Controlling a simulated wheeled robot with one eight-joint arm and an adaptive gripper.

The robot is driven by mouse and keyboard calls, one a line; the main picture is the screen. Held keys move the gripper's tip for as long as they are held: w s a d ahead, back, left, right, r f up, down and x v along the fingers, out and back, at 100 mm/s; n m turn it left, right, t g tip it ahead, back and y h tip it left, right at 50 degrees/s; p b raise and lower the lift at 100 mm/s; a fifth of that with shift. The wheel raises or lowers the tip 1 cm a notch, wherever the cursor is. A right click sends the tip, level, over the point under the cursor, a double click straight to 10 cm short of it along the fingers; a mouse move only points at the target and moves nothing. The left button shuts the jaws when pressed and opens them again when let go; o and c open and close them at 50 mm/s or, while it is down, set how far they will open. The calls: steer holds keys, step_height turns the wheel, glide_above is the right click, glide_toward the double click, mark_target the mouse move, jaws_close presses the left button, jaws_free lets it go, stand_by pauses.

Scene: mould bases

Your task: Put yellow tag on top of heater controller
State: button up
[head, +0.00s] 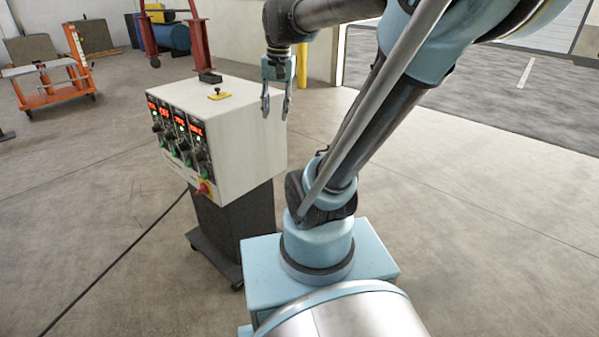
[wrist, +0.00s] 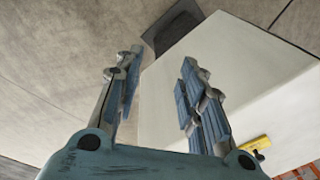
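The heater controller (head: 235,150) is a white box with red displays and dark knobs on its front, standing on a dark wheeled stand. My gripper (head: 277,108) hangs fingers down at the right edge of the box, open and empty, apart from the tag. In the wrist view the two blue-padded fingers (wrist: 155,100) are spread.
An orange cart (head: 50,82) stands at the far left. Red posts (head: 198,42) and a yellow post (head: 302,68) stand behind. A dark cable (head: 115,262) crosses the floor. Floor at the right is clear.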

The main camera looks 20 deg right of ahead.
steer(key=s+d+f+n+t, duration=0.1)
steer(key=s+d+f+n, duration=0.3)
steer(key=s+f, duration=0.8)
step_height(320, 180, down, 4)
steer(key=shift+d+r+h, duration=0.15)
steer(key=shift+h, duration=0.25)
